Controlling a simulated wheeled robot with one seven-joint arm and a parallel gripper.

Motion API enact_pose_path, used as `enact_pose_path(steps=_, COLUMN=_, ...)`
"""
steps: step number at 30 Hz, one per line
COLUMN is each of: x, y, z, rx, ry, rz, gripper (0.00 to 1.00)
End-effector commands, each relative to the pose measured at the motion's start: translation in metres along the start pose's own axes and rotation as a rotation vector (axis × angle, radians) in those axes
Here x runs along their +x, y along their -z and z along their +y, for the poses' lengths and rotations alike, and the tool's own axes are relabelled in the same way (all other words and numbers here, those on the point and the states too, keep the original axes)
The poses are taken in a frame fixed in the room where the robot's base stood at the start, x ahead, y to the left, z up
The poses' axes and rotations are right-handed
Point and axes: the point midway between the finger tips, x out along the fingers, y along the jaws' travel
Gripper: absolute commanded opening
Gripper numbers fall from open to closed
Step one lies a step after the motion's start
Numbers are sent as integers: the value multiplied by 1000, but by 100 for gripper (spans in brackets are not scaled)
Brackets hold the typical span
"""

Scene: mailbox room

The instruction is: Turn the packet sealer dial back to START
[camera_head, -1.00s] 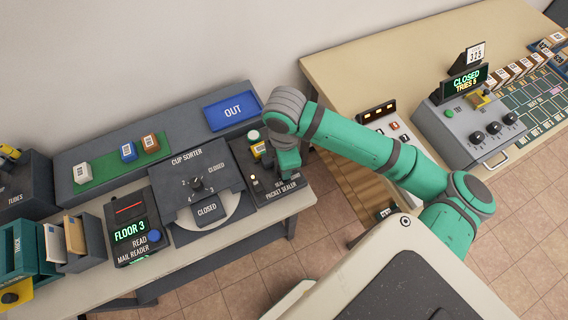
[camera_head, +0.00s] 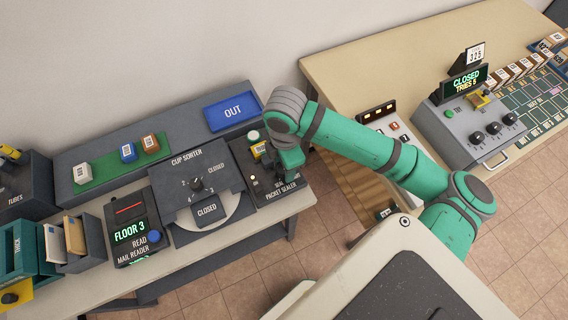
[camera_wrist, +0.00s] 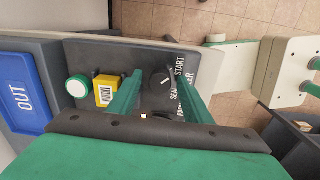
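The packet sealer (camera_head: 292,190) is a dark panel at the right end of the left bench. In the wrist view its black round dial (camera_wrist: 161,82) carries a short white mark, with the START label just to its right and the SEAL label below. I cannot tell for sure which label the mark faces. My gripper (camera_wrist: 151,72) is over the panel with its two green fingers apart, one on each side of the dial. The right finger looks close to the dial; contact is unclear. In the head view my gripper (camera_head: 291,160) hides the dial.
A yellow packet (camera_wrist: 106,90) and a round green-rimmed white button (camera_wrist: 77,86) sit left of the fingers. The blue OUT tray (camera_head: 233,111) lies behind. The cup sorter (camera_head: 197,190) stands left of the sealer. A gap over floor separates the benches.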

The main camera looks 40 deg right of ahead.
Motion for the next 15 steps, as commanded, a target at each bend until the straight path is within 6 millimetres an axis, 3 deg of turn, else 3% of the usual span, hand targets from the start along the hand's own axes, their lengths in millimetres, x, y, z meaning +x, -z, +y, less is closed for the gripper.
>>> enact_pose_path(steps=10, x=-2, y=1, z=0, rx=-1, ry=2, rz=1, gripper=46)
enact_pose_path(steps=15, x=-20, y=1, z=0, rx=-2, ry=0, rz=1, gripper=46)
